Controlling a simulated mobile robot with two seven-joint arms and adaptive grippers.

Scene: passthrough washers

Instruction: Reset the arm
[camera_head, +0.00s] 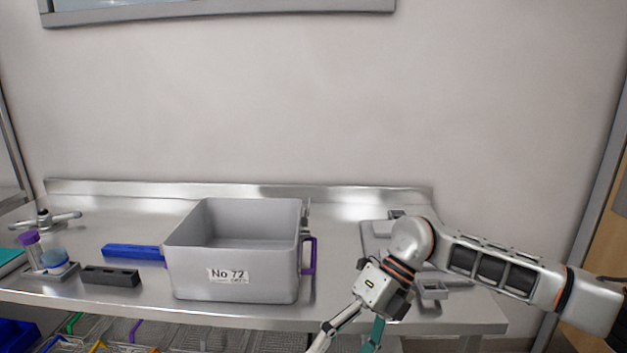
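My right arm (495,268) reaches in from the right above the steel table and bends downward at its wrist. My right gripper (346,345) points down at the bottom edge of the view, to the right of the grey box. Its two fingers are spread apart, and I see nothing between them. Their tips are cut off or close to the frame edge. My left arm and gripper are not in view.
A grey box (235,272) labelled "No 72" with purple handles stands on the steel table (140,215). A blue bar (132,251), a black block (111,276) and small containers (54,258) lie left. Wire baskets (150,333) sit below. A grey fixture (376,240) stands behind my arm.

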